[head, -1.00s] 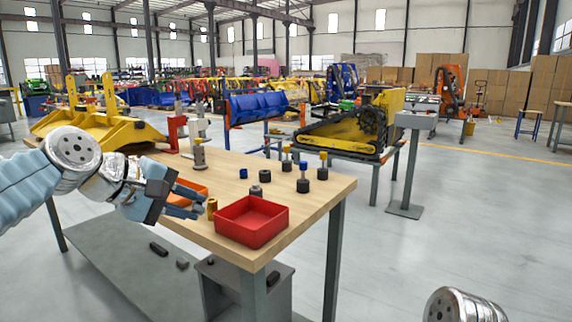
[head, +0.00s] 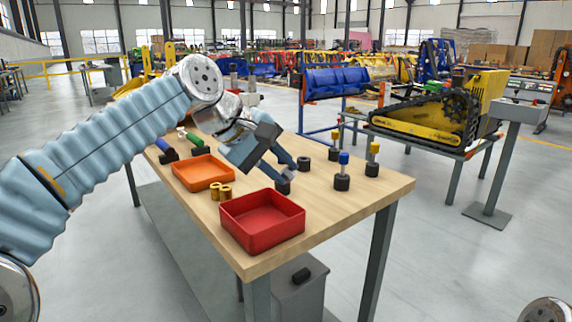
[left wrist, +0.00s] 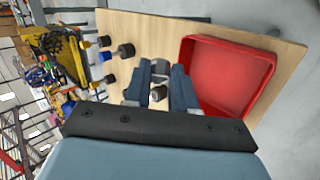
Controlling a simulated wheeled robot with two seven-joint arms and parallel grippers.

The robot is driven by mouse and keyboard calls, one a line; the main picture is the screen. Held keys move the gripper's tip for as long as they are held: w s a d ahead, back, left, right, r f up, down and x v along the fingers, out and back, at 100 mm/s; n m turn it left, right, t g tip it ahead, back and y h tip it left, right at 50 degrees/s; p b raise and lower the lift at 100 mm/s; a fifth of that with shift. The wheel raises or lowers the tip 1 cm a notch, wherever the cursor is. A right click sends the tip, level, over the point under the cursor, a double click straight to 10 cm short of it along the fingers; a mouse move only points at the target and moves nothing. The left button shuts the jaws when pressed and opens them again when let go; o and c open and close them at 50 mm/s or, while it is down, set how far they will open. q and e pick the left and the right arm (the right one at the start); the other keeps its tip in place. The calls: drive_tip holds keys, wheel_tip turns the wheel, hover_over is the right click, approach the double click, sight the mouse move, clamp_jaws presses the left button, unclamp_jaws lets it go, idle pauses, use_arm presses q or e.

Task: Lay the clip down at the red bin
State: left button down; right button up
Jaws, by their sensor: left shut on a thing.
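My left gripper (head: 272,172) hangs over the table just behind the bin, fingers pointing down. It is shut on a small dark grey piece (head: 283,187), apparently the clip, whose dark round end shows between the fingers in the left wrist view (left wrist: 158,94). The fingers hide part of it. I cannot tell whether it touches the table. My right gripper is out of view.
An orange tray (head: 203,172) and brass cylinders (head: 221,192) lie left of the bin. Black-based posts with blue and yellow tops (head: 342,172) stand to its right, behind. A dark nut (head: 304,163) sits near the gripper. The table's right front corner is bare.

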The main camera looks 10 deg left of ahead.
use_arm(q)
drive_tip(key=shift+s+a+r, duration=0.1)
drive_tip(key=shift+s+r, duration=0.15)
drive_tip(key=shift+r, duration=0.05)
wheel_tip(320, 180, down, 8)
drive_tip(key=b, duration=0.6)
drive_tip(key=shift+r, duration=0.15)
drive_tip(key=shift+f+b, duration=0.55)
drive_tip(key=shift+f, duration=0.15)
drive_tip(key=c, duration=0.8)
unclamp_jaws()
drive_tip(key=shift+c, duration=0.2)
